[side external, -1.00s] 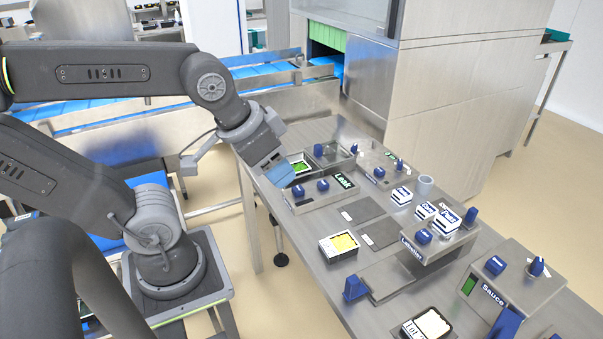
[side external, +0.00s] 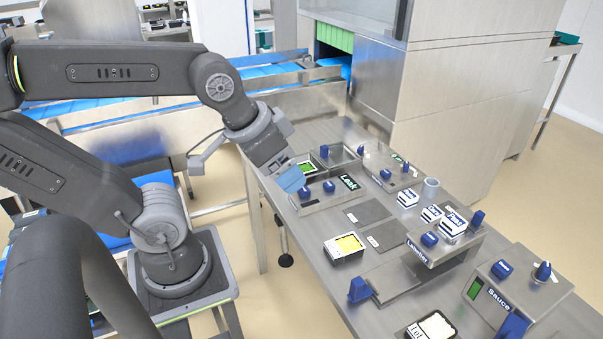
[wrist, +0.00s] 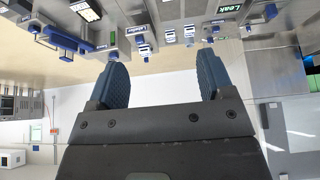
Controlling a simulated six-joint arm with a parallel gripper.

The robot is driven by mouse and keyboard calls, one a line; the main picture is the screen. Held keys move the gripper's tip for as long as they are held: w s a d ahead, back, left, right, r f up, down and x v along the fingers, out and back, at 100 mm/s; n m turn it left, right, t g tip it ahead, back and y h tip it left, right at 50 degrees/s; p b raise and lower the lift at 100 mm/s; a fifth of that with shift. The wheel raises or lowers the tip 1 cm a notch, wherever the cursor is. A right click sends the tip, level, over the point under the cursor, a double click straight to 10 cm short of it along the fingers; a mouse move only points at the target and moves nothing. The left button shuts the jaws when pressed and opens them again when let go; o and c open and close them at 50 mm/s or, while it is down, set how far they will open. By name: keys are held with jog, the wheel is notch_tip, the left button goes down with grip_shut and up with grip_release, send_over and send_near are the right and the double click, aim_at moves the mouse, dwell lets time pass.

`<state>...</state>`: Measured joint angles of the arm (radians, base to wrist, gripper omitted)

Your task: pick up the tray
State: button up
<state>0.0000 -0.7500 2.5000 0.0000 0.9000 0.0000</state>
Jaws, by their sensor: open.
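Several black trays are in the side view. I cannot tell which is the task's tray. My gripper (side external: 292,181) is above the table's left edge, by the front of the Leak station, apart from the yellow tray. In the wrist view its blue fingers (wrist: 160,72) are spread with nothing between them. A tray with pale contents (wrist: 88,11) shows at the top left there.
The Leak station (side external: 322,198) with blue knobs is close to my gripper. The Labeller (side external: 428,248) and Sauce station (side external: 510,290) stand at the right. Dark flat plates (side external: 368,211) lie between. Bare table (side external: 310,222) lies left of the yellow tray.

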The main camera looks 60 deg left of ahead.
jog(key=g, duration=0.4)
send_over(302, 169)
jog(key=s, duration=0.1)
jog(key=f, duration=2.3)
jog(key=shift+s+f, duration=0.2)
jog(key=shift+w+a+f, duration=0.1)
jog(key=shift+w+f, duration=0.15)
jog(key=shift+f, duration=0.7)
jog(key=shift+w+f, duration=0.25)
jog(key=shift+f, duration=0.65)
jog(key=shift+w+a+f, duration=0.1)
jog(key=shift+w+f, duration=0.15)
jog(key=shift+f, duration=0.7)
jog(key=shift+f, duration=0.15)
jog(key=c, duration=0.8)
